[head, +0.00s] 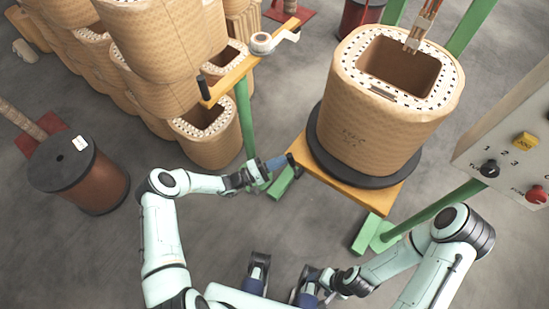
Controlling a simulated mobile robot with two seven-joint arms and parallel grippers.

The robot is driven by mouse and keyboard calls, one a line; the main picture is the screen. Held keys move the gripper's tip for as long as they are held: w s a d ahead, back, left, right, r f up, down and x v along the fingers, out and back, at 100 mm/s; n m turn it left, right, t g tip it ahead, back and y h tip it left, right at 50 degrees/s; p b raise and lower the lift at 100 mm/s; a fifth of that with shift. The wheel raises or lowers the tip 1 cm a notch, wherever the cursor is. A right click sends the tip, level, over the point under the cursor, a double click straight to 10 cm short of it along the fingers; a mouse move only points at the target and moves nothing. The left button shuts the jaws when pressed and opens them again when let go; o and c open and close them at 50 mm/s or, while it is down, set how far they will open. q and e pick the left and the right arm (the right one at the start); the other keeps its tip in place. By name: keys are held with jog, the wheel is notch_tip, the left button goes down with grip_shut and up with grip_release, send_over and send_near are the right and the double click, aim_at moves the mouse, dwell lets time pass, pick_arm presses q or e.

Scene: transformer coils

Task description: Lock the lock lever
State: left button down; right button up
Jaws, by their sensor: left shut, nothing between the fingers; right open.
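A small black part (292,160), possibly the lock lever, shows at the left corner of the yellow platform (393,197). It is too small for me to tell its position. My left gripper (280,163) is shut with nothing held, its tips close to this part. I cannot tell whether they touch it. My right gripper (312,281) is open and low in the view, well away from the platform. A large tan wrapped coil (365,135) stands upright on a black round base (330,165) on the platform.
A yellow crank arm (235,75) with a black handle stands on a green post (243,115). Tan coils (165,50) are stacked at the upper left. A copper wire spool (95,190) stands at left. A control panel (510,140) is at right. Grey floor between is clear.

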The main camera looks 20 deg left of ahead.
pick_arm(q)
jog(key=shift+s+d+r+m+g+p, duration=0.15)
jog(key=shift+d+r+m+p, duration=0.15)
jog(key=shift+d+p, duration=0.15)
jog(key=shift+s+d+r+m+g+p, duration=0.2)
jog(key=shift+d+r+p, duration=0.1)
jog(key=shift+d+p, duration=0.15)
pick_arm(e)
jog(key=shift+s+r, duration=0.15)
jog(key=shift+r, duration=0.75)
pick_arm(q)
jog(key=shift+d, duration=0.1)
jog(key=w+a+b+v, duration=0.1)
jog(key=w+b+v, duration=0.1)
jog(key=v, duration=1.1)
jog(key=shift+w+a, duration=0.2)
jog(key=shift+a, duration=0.3)
pick_arm(e)
jog(key=shift+w+a+f, duration=0.15)
jog(key=shift+a+f, duration=0.1)
jog(key=shift+f, duration=0.25)
jog(key=shift+w+a+f, duration=0.1)
jog(key=shift+a+f, duration=0.15)
jog(key=shift+f, duration=0.25)
